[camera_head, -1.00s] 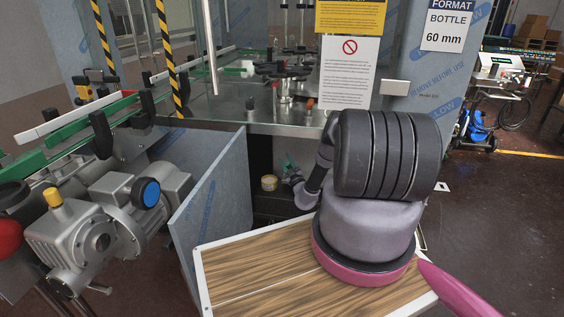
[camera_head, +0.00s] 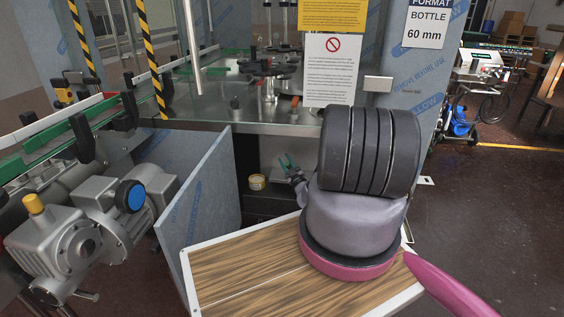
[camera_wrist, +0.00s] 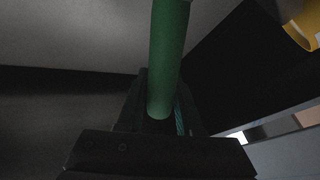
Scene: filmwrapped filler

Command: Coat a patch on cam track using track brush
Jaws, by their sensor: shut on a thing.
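My gripper (camera_head: 291,170) is inside the dark open cabinet under the machine table, small and partly hidden behind my own arm. In the wrist view, my gripper (camera_wrist: 160,114) is shut on a green rod-like handle (camera_wrist: 170,55), which I take to be the track brush. The handle runs up out of the picture, so its bristles are not seen. In the head view the green piece (camera_head: 287,160) shows at the gripper's tip. I cannot make out the cam track in either view.
A small yellow tin (camera_head: 257,182) stands in the cabinet left of my gripper; a yellow object (camera_wrist: 300,28) shows at the wrist view's upper right. A film-covered door panel (camera_head: 200,190) stands open on the left. A grey motor (camera_head: 75,240) is further left.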

